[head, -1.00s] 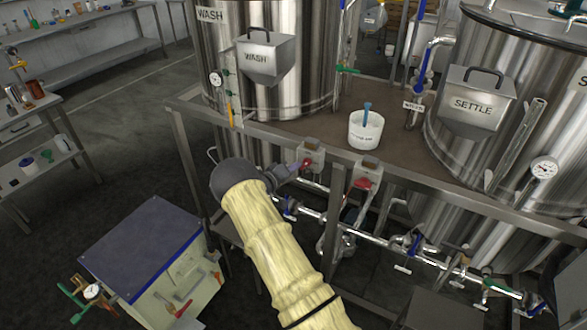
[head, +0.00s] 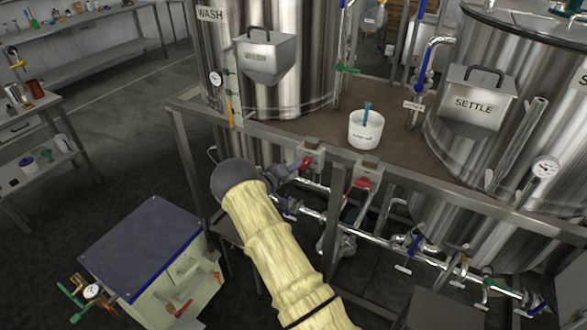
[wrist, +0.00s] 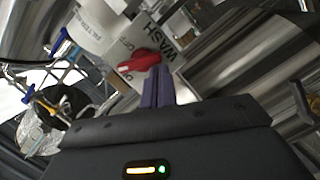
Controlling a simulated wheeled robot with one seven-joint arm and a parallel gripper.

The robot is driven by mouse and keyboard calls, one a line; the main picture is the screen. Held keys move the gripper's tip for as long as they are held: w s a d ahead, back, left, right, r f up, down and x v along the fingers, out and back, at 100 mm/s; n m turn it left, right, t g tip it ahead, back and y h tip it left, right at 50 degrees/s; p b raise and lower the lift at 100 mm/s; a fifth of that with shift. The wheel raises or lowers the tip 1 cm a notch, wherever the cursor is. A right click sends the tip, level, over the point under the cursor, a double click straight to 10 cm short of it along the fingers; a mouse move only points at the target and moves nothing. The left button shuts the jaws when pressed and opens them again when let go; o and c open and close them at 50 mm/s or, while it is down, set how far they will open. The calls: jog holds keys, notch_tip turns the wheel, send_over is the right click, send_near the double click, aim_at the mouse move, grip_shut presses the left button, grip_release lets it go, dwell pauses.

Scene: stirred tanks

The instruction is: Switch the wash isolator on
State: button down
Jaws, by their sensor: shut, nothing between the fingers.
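The wash isolator (head: 312,152) is a small grey box on the front rail of the tank stand, below the wash tank. Its red handle (head: 306,163) shows on the front. In the wrist view the red handle (wrist: 138,60) lies crosswise beside a pale plate lettered WASH (wrist: 148,38), with partly readable OFF lettering. My gripper (head: 288,172) is just left of and below the handle; its two purple fingers (wrist: 157,88) are together and empty, their tips close to the handle. I cannot tell whether they touch it.
A second grey box with a red handle (head: 362,182) is on the same rail to the right. A white tub (head: 365,131) stands on the deck above. Pipes and valves (head: 410,243) run below the rail. A blue-topped cabinet (head: 145,245) is at lower left.

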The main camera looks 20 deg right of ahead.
jog(key=shift+w+d, duration=0.1)
jog(key=shift+w, duration=0.05)
dwell(0.6)
jog(key=shift+w+a+r, duration=0.1)
jog(key=shift+w+a, duration=0.3)
jog(key=w+b+v, duration=0.2)
jog(key=b+v, duration=0.1)
jog(key=v, duration=0.7)
jog(key=shift+a+r, duration=0.4)
jog(key=shift+a, duration=0.35)
jog(key=shift+r, duration=0.1)
